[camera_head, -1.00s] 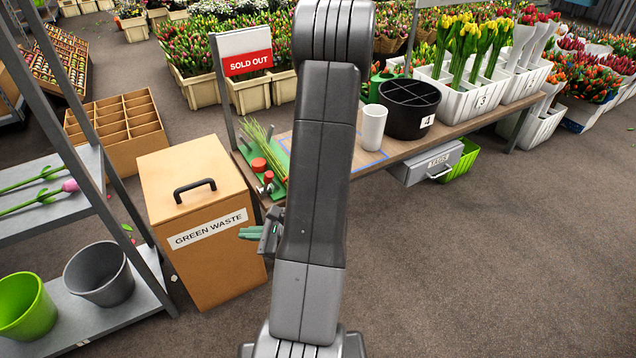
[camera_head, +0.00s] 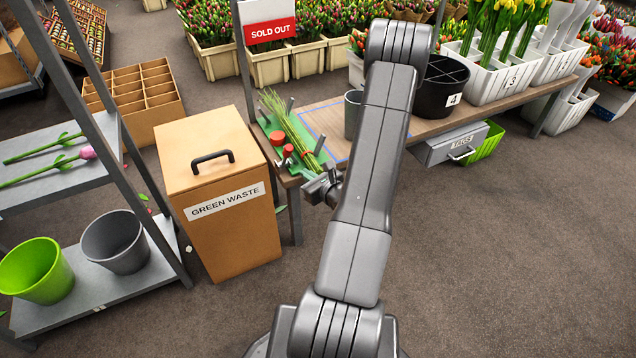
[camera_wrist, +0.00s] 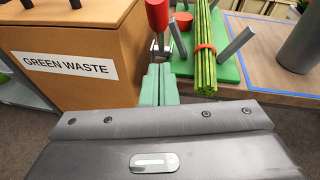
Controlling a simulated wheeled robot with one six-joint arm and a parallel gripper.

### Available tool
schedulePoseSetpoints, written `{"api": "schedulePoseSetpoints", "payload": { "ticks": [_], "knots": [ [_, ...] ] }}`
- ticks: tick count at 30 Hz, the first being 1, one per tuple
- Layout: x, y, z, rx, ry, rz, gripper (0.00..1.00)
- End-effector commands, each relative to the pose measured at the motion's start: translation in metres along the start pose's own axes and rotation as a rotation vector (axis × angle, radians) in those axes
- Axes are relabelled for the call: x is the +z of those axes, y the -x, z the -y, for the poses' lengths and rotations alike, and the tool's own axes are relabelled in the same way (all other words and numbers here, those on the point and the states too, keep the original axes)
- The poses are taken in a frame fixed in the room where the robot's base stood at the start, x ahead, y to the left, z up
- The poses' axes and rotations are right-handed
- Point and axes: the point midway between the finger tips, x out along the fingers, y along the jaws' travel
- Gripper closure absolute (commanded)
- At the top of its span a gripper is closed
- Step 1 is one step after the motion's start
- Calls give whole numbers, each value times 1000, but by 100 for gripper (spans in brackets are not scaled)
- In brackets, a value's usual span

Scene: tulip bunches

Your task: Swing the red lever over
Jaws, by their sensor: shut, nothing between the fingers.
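The red lever handle (camera_wrist: 157,14) stands on a metal stem at the near left of a green board; it also shows in the head view (camera_head: 288,150). A round red knob (camera_wrist: 182,20) sits just behind it to the right. A bundle of green stems (camera_wrist: 205,75) with a red band lies on the board (camera_wrist: 227,65), between grey posts. My gripper (camera_wrist: 157,68) has its green fingers together and empty, pointing at the lever's base from the near side. Whether the fingertips touch the stem I cannot tell. In the head view my gripper (camera_head: 325,188) is at the bench's front edge, its fingers partly hidden.
The green waste bin (camera_head: 221,230) stands close left of the board and of my gripper. A grey cup (camera_head: 353,113) and a black divided bucket (camera_head: 441,88) stand further right on the bench (camera_head: 318,118). Open floor lies at the right front.

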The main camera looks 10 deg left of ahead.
Motion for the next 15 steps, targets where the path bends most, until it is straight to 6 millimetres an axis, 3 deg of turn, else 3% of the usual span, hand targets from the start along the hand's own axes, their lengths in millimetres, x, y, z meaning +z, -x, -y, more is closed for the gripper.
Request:
{"api": "schedulePoseSetpoints", "payload": {
  "ticks": [2, 6, 15],
  "knots": [
    [-1, -18, -1, 3, 2, 1, 100],
    [17, -33, 0, 0, 3, 3, 100],
    [29, -45, 0, 0, 0, 0, 100]
  ]
}}
